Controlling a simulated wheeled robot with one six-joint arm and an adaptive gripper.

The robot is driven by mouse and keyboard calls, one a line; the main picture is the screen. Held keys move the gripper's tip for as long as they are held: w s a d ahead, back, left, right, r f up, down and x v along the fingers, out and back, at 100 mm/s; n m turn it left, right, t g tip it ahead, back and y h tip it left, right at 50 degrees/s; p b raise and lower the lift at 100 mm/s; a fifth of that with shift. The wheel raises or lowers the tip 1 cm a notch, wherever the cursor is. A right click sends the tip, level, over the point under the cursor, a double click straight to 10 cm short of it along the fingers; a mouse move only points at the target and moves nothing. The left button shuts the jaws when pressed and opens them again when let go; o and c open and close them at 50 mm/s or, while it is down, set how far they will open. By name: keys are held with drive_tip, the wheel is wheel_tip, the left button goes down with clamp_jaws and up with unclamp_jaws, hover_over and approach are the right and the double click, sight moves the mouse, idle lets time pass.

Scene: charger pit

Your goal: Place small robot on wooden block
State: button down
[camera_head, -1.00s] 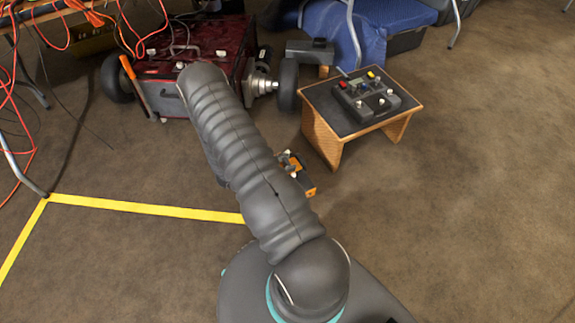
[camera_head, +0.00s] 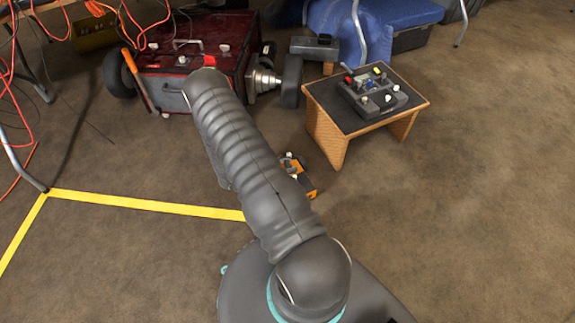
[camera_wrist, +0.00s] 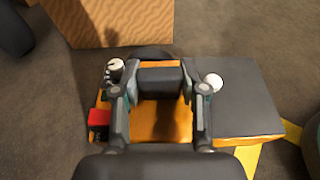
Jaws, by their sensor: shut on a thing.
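The small robot (camera_head: 309,187) is orange and dark grey. In the head view it stands on the floor, mostly hidden behind my arm. In the wrist view the small robot (camera_wrist: 240,98) has a flat dark top, white knobs and a red part at its left. My gripper (camera_wrist: 161,80) is shut on it, with the fingers either side of its dark middle part. I cannot tell whether it is clear of the floor. The wooden block (camera_head: 322,128) is a low stand with a dark top, right of and beyond the small robot. Its side (camera_wrist: 115,22) shows at the wrist view's top.
A grey control box (camera_head: 372,95) with coloured knobs sits on the wooden block's top. A dark red wheeled case (camera_head: 225,62) stands at the back left. Orange cables (camera_head: 130,22) hang at the left. Yellow tape (camera_head: 140,204) crosses the floor. The right floor is clear.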

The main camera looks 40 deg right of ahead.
drive_tip(key=shift+f, duration=0.1)
drive_tip(key=c, duration=0.6)
unclamp_jaws()
drive_tip(key=shift+c, duration=0.2)
drive_tip(key=shift+r, duration=0.2)
drive_tip(key=v, duration=1.2)
wheel_tip(320, 180, up, 14)
drive_tip(key=a+m+y, duration=0.2)
drive_tip(key=m+y, duration=0.1)
drive_tip(key=m, duration=0.2)
drive_tip(key=s+a+r+m+t+y, duration=0.3)
drive_tip(key=s+r, duration=0.3)
drive_tip(key=r, duration=0.4)
drive_tip(key=s+a+r+m+t+y, duration=0.3)
drive_tip(key=s+a+r, duration=0.3)
drive_tip(key=r, duration=0.4)
drive_tip(key=s+a+r+m+t+y, duration=0.3)
drive_tip(key=s+a+r+m+y, duration=0.1)
drive_tip(key=r, duration=0.7)
drive_tip(key=shift+s+a+y, duration=0.6)
drive_tip(key=shift+s, duration=0.45)
